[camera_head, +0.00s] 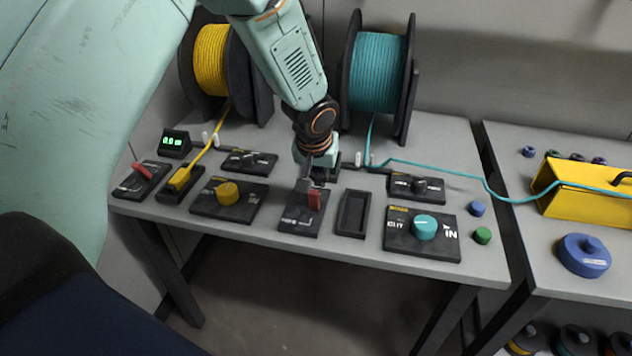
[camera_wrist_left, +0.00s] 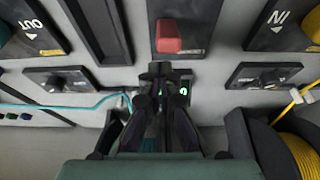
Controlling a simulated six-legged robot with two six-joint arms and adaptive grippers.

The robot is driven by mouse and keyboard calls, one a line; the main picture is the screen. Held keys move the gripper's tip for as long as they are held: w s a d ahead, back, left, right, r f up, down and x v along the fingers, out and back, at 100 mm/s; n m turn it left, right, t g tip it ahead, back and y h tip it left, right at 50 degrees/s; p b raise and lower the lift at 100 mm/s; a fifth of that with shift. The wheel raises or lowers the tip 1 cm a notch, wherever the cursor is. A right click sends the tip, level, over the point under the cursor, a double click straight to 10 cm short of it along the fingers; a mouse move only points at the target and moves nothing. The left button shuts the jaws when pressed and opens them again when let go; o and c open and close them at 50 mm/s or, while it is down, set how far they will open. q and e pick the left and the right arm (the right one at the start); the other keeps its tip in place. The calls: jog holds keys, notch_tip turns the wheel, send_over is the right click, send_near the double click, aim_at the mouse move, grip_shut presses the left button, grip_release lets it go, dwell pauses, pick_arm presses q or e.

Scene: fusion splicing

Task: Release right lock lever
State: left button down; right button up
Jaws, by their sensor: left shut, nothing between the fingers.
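The right lock lever (camera_head: 315,200) is a short red handle on a black base plate (camera_head: 300,223) near the front middle of the table. It also shows as a red block in the left wrist view (camera_wrist_left: 168,37), just beyond the fingertips. My left gripper (camera_head: 305,186) points down at the back-left side of this lever, with its fingers closed and empty. In the left wrist view the closed fingers (camera_wrist_left: 159,68) are close to the red handle; I cannot tell whether they touch it. A second red lever (camera_head: 142,171) sits on a plate at the far left.
An empty black holder (camera_head: 341,232) is right of the lever. A yellow knob (camera_head: 228,192) and a teal knob (camera_head: 425,226) stand on plates either side. Yellow (camera_head: 211,60) and teal (camera_head: 376,72) cable spools stand behind. A teal cable (camera_head: 455,172) runs right to a yellow box (camera_head: 580,200).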

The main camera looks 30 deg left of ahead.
pick_arm(q)
jog(key=shift+s+d, duration=0.1)
jog(key=shift+w+a, duration=0.25)
jog(key=shift+w, duration=0.05)
jog(key=shift+w+p, duration=0.1)
jog(key=shift+p, duration=0.2)
jog(key=shift+r+p, duration=0.4)
jog(key=shift+r, duration=0.3)
jog(key=shift+f, duration=0.1)
